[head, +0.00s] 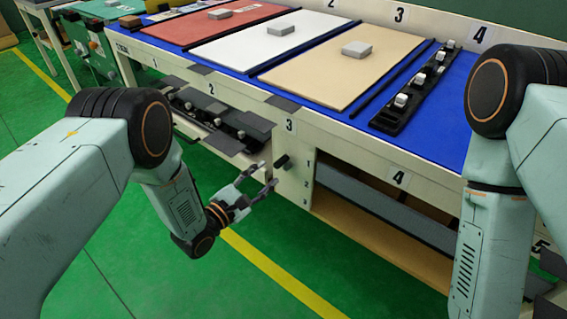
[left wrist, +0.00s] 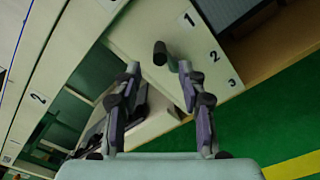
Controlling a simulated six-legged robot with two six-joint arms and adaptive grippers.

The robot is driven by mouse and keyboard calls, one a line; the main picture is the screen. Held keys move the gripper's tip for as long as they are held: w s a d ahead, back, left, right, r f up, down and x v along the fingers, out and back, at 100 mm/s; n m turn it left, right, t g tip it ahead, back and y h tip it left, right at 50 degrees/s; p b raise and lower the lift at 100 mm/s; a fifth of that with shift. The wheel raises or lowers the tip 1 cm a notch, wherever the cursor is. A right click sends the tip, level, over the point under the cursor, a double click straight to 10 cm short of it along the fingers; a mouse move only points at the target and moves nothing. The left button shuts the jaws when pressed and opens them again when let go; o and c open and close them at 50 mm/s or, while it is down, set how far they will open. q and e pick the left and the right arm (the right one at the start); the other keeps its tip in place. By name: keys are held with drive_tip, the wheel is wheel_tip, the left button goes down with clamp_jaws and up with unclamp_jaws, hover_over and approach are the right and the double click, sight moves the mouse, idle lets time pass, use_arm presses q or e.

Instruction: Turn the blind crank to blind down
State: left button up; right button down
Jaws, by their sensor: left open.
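The blind crank has a black knob (head: 282,162) on a cream panel marked 1, 2 and 3 at the front of the bench. My left gripper (head: 268,175) is open and empty just left of the knob, pointing at the panel. In the left wrist view the knob (left wrist: 160,53) shows between and just beyond the two fingertips (left wrist: 159,70); no contact is visible. The grey blind (head: 385,203) hangs across the upper part of the opening right of the panel, with brown board showing below it. My right gripper is out of view.
A blue bench top (head: 440,150) above carries red, white and tan boards and a black clip strip (head: 412,92). A shelf with dark parts (head: 225,120) juts out left of the panel. Green floor with a yellow line (head: 270,265) lies clear below.

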sight(285, 158)
use_arm(q)
drive_tip(key=b+x, duration=0.2)
drive_tip(key=x, duration=0.4)
drive_tip(key=shift+w+d+b, duration=0.2)
drive_tip(key=shift+d+b, duration=0.05)
drive_tip(key=shift+b, duration=0.1)
drive_tip(key=shift+w+d+r, duration=0.1)
drive_tip(key=shift+w+d, duration=0.25)
drive_tip(key=shift+w, duration=0.15)
drive_tip(key=shift+c, duration=0.4)
clamp_jaws()
